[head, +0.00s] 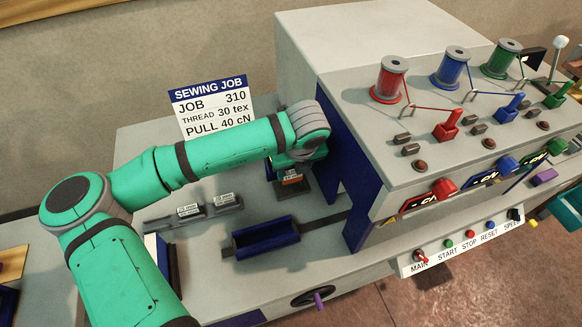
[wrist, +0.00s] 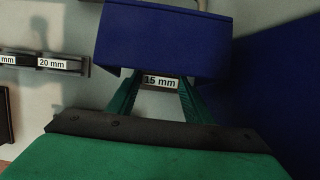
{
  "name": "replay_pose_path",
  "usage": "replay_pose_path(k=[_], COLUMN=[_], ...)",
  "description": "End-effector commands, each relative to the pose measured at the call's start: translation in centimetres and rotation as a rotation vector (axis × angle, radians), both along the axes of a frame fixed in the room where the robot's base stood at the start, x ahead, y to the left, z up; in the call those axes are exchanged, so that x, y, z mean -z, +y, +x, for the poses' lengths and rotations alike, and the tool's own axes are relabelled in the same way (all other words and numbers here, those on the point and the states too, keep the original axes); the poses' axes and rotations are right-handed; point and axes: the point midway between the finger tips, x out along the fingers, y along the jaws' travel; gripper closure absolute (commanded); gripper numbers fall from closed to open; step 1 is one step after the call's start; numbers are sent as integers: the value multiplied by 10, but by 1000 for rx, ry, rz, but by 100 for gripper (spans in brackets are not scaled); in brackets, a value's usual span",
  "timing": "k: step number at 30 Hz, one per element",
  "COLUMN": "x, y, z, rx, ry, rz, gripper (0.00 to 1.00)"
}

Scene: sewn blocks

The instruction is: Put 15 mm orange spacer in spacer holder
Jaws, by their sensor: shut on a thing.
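The 15 mm spacer (head: 291,178) shows a small white label with orange beside it, low under my gripper in the head view. In the wrist view its "15 mm" label (wrist: 160,82) sits between my fingers. My gripper (wrist: 158,92) is shut on it; in the head view my gripper (head: 292,170) is close above the machine bed, beside the blue machine wall. Whether the spacer touches the surface below is unclear. A blue open-topped trough (head: 265,238), possibly the spacer holder, lies nearer the front and looks empty.
Labelled spacers (head: 190,210) sit in a grey rack to the left; a "20 mm" label (wrist: 51,63) shows in the wrist view. The blue machine wall (head: 338,145) stands close on the right. A sewing job card (head: 212,108) stands behind my arm.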

Motion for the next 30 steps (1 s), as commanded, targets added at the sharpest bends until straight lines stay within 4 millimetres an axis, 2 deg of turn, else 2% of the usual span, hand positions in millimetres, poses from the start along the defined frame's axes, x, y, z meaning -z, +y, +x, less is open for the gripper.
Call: replay_pose_path(k=[18,30], x=[31,38], y=[5,3], z=[0,0], rx=[-7,-5], ry=[1,-1], rz=[0,0], gripper=[78,78])
